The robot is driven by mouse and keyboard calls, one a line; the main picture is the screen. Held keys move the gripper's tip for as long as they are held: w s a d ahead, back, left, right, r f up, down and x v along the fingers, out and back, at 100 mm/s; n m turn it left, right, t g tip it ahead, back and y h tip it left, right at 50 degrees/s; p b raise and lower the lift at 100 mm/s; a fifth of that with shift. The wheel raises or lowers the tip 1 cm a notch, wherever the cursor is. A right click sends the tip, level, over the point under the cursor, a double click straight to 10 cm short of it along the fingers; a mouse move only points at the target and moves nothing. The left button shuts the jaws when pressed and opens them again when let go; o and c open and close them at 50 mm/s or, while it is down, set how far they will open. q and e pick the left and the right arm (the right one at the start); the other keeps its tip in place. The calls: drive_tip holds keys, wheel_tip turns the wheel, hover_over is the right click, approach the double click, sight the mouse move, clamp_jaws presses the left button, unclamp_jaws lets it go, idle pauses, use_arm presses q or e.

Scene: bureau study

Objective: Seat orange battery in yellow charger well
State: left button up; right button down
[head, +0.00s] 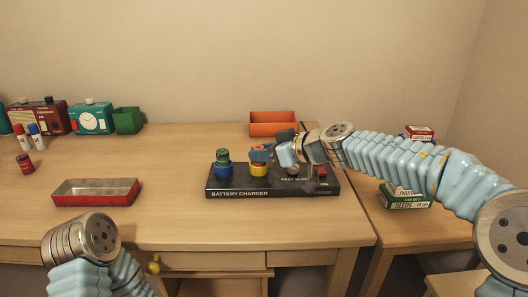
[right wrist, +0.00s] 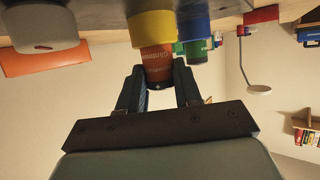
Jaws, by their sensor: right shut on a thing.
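The orange battery (right wrist: 157,60) is between the fingers of my right gripper (right wrist: 158,85), which is shut on it. The battery's far end meets the yellow charger well (right wrist: 153,27) in the right wrist view; how deep it sits I cannot tell. In the head view my right gripper (head: 262,154) is over the yellow well (head: 258,170) on the black battery charger (head: 240,189), and the battery is mostly hidden. A green battery (head: 222,157) stands in the blue well (head: 224,169), left of the yellow one. My left gripper is out of view.
An orange bin (head: 273,129) stands behind the charger. The desk between tray and charger is clear.

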drive_tip(key=shift+f, duration=0.5)
drive_tip(key=c, duration=1.1)
unclamp_jaws()
drive_tip(key=shift+o, duration=0.2)
drive_tip(key=shift+p+v, duration=1.1)
drive_tip(key=shift+v, duration=4.4)
